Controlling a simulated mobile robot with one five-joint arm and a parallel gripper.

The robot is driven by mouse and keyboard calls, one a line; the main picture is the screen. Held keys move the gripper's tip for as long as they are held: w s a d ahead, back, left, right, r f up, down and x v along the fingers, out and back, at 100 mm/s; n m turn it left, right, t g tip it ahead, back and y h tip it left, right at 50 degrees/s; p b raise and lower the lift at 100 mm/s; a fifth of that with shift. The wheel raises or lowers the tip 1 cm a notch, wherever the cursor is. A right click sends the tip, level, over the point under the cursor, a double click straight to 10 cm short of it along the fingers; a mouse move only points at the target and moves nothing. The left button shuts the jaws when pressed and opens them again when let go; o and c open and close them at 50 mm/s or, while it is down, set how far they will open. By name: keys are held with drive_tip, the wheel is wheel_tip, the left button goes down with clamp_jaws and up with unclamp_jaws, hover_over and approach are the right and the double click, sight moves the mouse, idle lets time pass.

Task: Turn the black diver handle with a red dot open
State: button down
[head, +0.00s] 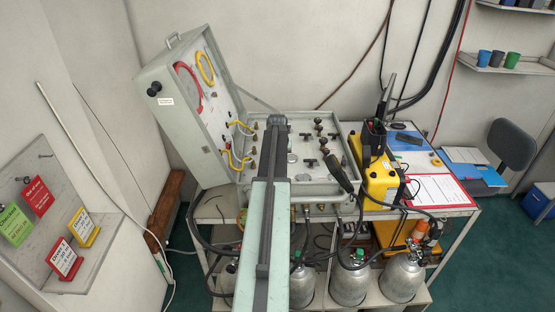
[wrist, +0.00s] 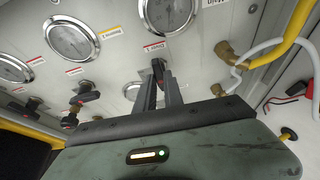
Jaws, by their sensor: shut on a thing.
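In the wrist view a black handle (wrist: 158,67) stands out from the light grey panel, just below a round gauge (wrist: 168,12) and a red-edged label (wrist: 153,46). My gripper (wrist: 160,86) is shut on this handle, with one dark finger on each side of it. A red dot on it is too small to make out for certain. Other black handles with reddish parts, one nearer (wrist: 85,90) and one lower left (wrist: 68,121), stand apart from my fingers. In the head view my arm covers the middle of the open panel case (head: 325,183) and hides the held handle.
Brass fittings and a yellow hose (wrist: 285,38) lie right of my gripper in the wrist view. In the head view the raised case lid (head: 190,125) stands at left, and a yellow unit (head: 380,183) and a black handset (head: 338,172) are at right. Gas cylinders (head: 349,284) stand below.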

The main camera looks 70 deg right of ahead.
drive_tip(key=shift+s+a, duration=0.1)
drive_tip(key=c, duration=1.5)
unclamp_jaws()
drive_tip(key=shift+o, duration=0.2)
drive_tip(key=w+p+v, duration=0.1)
drive_tip(key=p+v, duration=0.6)
drive_tip(key=shift+s+r, duration=0.35)
drive_tip(key=shift+s, duration=0.2)
